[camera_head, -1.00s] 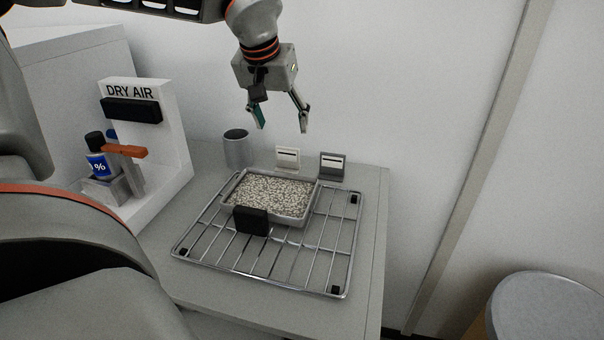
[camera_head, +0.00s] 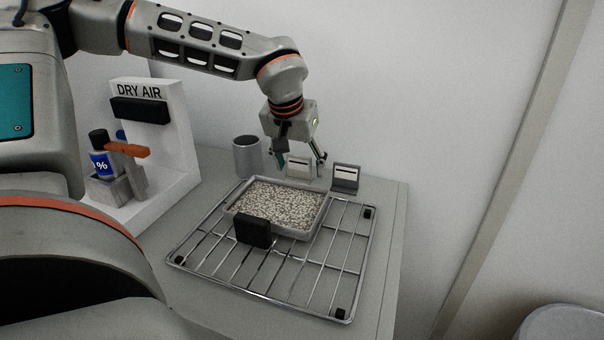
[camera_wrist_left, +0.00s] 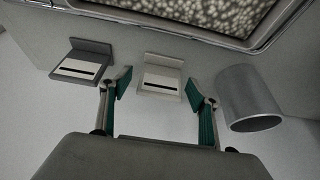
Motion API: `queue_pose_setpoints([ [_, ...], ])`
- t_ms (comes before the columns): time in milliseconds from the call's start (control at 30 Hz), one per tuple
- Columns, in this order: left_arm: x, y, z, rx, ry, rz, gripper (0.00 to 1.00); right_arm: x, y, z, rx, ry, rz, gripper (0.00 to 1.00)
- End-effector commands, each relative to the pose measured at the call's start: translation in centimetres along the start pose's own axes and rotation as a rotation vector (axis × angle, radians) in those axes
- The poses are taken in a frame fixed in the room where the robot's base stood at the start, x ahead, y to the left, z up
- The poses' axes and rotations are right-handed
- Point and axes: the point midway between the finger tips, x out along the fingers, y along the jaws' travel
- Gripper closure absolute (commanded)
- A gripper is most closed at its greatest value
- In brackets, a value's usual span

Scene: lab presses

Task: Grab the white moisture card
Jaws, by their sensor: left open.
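The white moisture card (camera_head: 299,167) stands at the back of the table, behind the tray of pellets. It is a small pale card with a dark slot line, on a light holder. My left gripper (camera_head: 303,165) is open and hangs over it, with a finger to either side in the head view. In the left wrist view the white card (camera_wrist_left: 160,80) lies just beyond and between the open fingertips (camera_wrist_left: 157,84), and nothing is held. A similar card on a darker grey holder (camera_head: 346,176) stands to its right, and it also shows in the left wrist view (camera_wrist_left: 82,64). My right gripper is not seen.
A grey cup (camera_head: 247,156) stands left of the white card. In front is a tray of speckled pellets (camera_head: 238,214) on a wire rack (camera_head: 290,291), with a black block (camera_head: 253,231) at its near edge. A white DRY AIR station (camera_head: 178,130) stands at left.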

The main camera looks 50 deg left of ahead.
Motion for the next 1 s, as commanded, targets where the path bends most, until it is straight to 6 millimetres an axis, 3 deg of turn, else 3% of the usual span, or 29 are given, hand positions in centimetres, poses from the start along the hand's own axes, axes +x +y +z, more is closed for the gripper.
queue_pose_setpoints([
  [133, -0.3, 0.0, -0.1, 0.0, 0.005, 0.002, 0.39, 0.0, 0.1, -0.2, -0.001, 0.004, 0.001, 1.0],
  [267, -0.3, 0.0, -0.1, 0.0, 0.004, 0.002, 0.7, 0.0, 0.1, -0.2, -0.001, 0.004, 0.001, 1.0],
  [300, -0.3, 0.0, -0.1, 0.0, 0.004, 0.002, 0.74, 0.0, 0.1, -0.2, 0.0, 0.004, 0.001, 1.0],
  [733, -0.6, 0.0, -0.2, 0.0, 0.003, 0.001, 0.74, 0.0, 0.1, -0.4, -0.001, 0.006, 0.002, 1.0],
  [1000, -3.8, 0.0, -1.6, -0.001, 0.011, 0.003, 0.74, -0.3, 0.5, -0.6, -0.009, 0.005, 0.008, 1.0],
])
